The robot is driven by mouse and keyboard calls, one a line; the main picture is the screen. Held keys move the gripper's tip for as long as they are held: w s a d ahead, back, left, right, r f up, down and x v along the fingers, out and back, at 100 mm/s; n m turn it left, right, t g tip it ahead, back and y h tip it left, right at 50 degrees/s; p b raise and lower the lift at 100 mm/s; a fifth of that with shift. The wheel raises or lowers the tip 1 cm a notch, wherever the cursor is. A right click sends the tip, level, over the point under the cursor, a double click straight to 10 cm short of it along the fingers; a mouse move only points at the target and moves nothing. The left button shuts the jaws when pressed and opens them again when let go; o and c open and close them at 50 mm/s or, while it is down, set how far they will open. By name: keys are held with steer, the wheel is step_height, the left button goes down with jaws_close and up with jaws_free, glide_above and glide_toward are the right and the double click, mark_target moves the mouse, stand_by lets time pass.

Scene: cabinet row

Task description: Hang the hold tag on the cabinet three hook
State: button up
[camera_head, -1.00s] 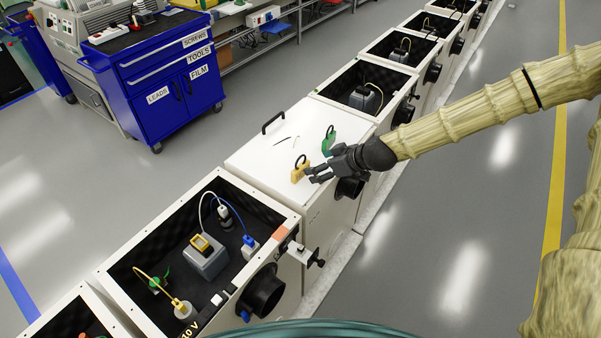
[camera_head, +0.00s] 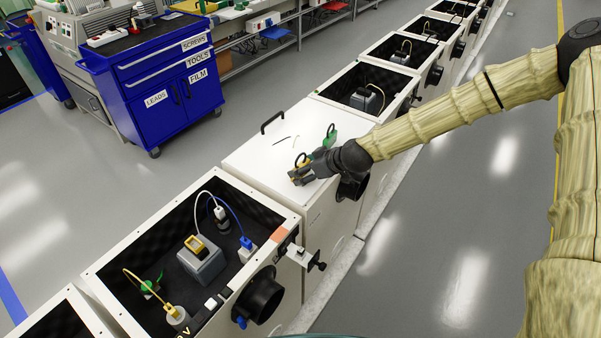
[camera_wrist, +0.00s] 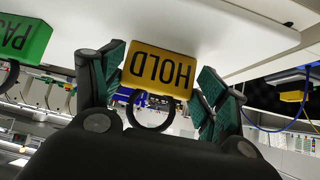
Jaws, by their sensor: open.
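The yellow hold tag (camera_wrist: 157,71) with its dark ring stands on the white closed lid (camera_head: 262,150) of a cabinet. In the wrist view it sits between the two green-padded fingers of my gripper (camera_wrist: 160,88), with a gap on its right side. In the head view my gripper (camera_head: 312,172) is at the tag and partly hides it. The gripper is open. A green tag (camera_wrist: 22,40), its lettering partly cut off, stands beside the yellow one; it also shows in the head view (camera_head: 331,136). I cannot tell which hook belongs to cabinet three.
An open cabinet (camera_head: 122,250) with wired devices stands nearer, with a bracket and black knob (camera_head: 312,260) on its side. More open cabinets (camera_head: 345,75) run away behind. A blue cart (camera_head: 165,80) stands left.

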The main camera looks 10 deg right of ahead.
steer(key=shift+c, duration=0.4)
steer(key=shift+c, duration=1.3)
step_height(320, 180, up, 10)
steer(key=p, duration=0.6)
